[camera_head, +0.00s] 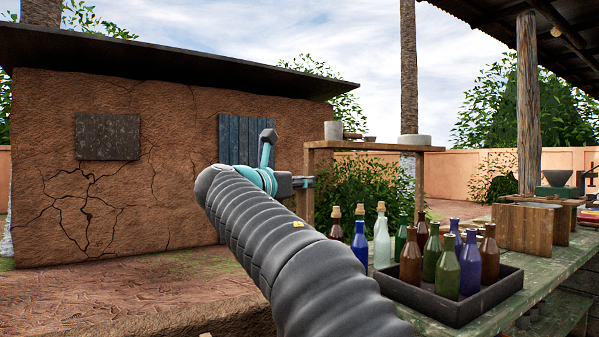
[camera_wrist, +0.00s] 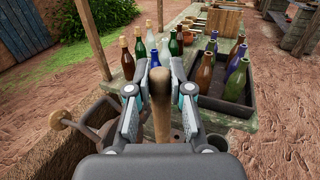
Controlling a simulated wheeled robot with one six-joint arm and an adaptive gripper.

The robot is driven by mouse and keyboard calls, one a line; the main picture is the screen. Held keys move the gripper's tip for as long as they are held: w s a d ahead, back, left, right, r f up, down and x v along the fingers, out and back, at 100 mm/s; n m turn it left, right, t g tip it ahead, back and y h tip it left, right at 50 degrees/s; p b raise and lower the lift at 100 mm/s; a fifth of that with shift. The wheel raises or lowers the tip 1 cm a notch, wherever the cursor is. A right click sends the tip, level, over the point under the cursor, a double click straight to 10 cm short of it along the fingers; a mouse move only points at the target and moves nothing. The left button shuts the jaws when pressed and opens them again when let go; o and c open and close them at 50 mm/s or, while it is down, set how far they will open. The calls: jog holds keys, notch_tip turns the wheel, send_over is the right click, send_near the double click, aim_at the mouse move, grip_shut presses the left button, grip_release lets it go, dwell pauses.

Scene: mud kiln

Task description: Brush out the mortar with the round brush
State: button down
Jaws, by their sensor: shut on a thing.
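In the wrist view my gripper (camera_wrist: 160,82) is shut on the brown wooden handle (camera_wrist: 161,110) of a tool, held between both fingers. Its lower end is hidden, so I cannot tell from the picture whether it is the round brush. In the head view my arm's end (camera_head: 302,182) reaches out in front of the wooden shelf, and the held tool does not show clearly. I cannot single out the mortar. Pale grey vessels, one tall (camera_head: 333,130) and one wide (camera_head: 415,140), stand on the wooden shelf (camera_head: 375,147).
A dark tray (camera_head: 455,308) of coloured bottles stands on the green table (camera_head: 553,270). Corked bottles (camera_head: 382,238) stand beside it. A wooden crate (camera_head: 525,224) and a dark funnel-topped device (camera_head: 556,183) are further back.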

aim_at(299, 199)
jog(key=shift+f, duration=1.8)
jog(key=shift+s+f+b, duration=0.1)
jog(key=shift+f+b, duration=2.9)
jog(key=shift+f, duration=1.75)
